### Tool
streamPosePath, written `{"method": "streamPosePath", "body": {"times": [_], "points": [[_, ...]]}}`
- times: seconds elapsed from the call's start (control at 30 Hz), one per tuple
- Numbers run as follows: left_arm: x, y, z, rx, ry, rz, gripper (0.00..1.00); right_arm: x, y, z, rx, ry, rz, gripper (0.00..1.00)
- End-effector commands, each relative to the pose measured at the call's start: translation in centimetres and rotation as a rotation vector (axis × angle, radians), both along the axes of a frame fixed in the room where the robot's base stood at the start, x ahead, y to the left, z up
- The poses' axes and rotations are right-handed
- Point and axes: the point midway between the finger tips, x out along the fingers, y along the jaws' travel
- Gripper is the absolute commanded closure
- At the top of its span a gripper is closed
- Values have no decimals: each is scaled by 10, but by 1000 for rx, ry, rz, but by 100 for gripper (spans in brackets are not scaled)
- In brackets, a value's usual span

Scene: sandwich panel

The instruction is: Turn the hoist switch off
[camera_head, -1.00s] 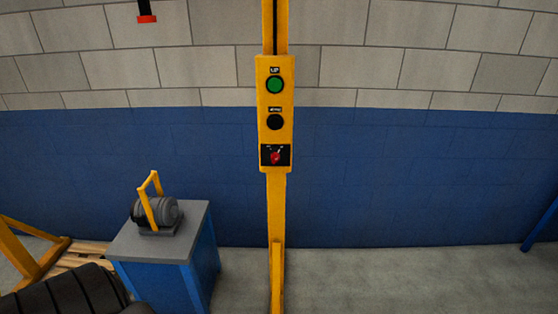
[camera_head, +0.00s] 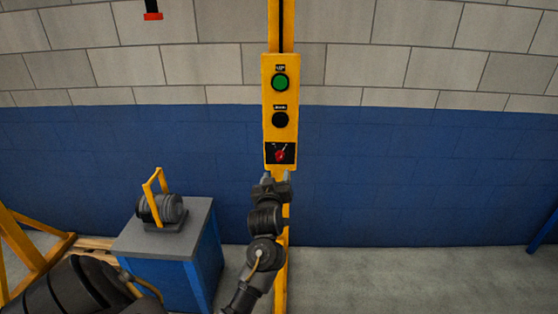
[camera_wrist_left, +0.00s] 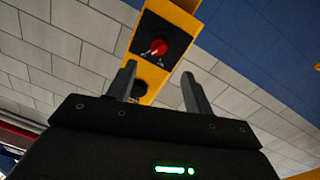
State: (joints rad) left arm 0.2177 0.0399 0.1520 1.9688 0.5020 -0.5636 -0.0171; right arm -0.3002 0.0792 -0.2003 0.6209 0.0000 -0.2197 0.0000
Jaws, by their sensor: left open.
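The hoist switch is a red knob (camera_head: 280,155) on a black plate at the bottom of a yellow control box (camera_head: 267,100). My left gripper (camera_head: 276,177) is open and empty just below the switch in the head view. Its two fingers (camera_wrist_left: 157,84) stand apart in the wrist view and the knob is not between them. A touch cannot be made out. My right gripper is not in view.
Above the switch on the box are a green button (camera_head: 279,82) and a black button (camera_head: 280,120). A yellow post carries the box. A blue cabinet (camera_head: 150,245) with a grey motor (camera_head: 165,209) stands to the left. The floor on the right is clear.

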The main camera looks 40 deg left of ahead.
Motion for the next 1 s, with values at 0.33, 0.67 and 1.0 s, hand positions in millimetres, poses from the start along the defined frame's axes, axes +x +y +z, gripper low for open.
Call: {"method": "streamPosePath", "body": {"times": [0.33,0.67,1.0], "points": [[21,15,4,2,-2,2,48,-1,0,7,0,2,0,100],[71,47,4,1,-2,2,48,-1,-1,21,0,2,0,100],[90,59,2,0,-4,1,48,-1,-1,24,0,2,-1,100]]}}
